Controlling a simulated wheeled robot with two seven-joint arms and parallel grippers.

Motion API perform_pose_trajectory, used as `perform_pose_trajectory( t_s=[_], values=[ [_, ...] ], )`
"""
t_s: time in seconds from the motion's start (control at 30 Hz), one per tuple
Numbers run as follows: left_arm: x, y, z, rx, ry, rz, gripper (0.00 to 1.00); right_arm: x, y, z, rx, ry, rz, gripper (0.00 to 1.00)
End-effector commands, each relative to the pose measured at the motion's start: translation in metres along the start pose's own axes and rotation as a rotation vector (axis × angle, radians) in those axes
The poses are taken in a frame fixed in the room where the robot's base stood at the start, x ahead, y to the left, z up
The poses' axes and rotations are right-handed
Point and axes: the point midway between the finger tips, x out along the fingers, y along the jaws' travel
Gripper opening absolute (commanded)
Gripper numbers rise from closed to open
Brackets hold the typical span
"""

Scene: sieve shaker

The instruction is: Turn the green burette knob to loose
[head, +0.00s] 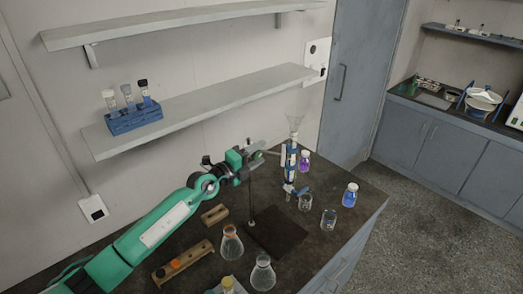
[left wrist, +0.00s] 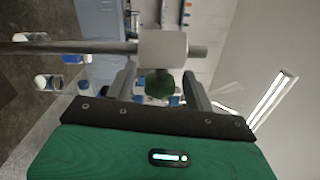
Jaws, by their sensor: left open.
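The green knob (left wrist: 159,83) sits under a white clamp block (left wrist: 163,47) on a grey rod in the left wrist view. My left gripper (left wrist: 161,75) is open, with one finger on each side of the knob and a visible gap on both sides. In the head view my left gripper (head: 258,153) is at the top of the stand, left of the burette (head: 291,162). The burette is upright with a clear funnel (head: 295,125) on top. The knob cannot be made out in the head view, where the gripper covers that area. My right gripper is not in view.
Conical flasks (head: 231,243), beakers (head: 328,219), a blue bottle (head: 350,195) and a purple bottle (head: 305,161) stand on the dark bench. A wooden rack (head: 183,264) lies near the front. Shelves (head: 205,108) run along the wall behind my arm.

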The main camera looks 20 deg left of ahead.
Motion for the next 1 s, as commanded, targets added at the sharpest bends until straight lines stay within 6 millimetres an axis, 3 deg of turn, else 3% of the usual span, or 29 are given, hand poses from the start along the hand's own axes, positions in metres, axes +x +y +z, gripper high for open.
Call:
perform_pose_trajectory(
  t_s=[0.2, 0.53, 0.57, 0.77, 1.0],
  values=[
    [0.017, 0.000, 0.000, 0.000, 0.001, 0.000, 0.53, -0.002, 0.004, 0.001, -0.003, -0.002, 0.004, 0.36],
    [0.019, 0.000, 0.000, 0.000, 0.000, 0.000, 0.53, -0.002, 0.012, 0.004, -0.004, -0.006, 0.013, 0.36],
    [0.019, 0.000, 0.000, 0.000, 0.000, 0.000, 0.51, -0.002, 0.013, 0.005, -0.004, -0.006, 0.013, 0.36],
    [0.019, 0.000, 0.000, 0.000, 0.000, 0.001, 0.12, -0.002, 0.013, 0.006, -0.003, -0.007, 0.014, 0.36],
    [0.019, 0.004, -0.001, -0.001, -0.001, -0.015, 0.09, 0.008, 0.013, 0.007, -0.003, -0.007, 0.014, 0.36]
  ],
)
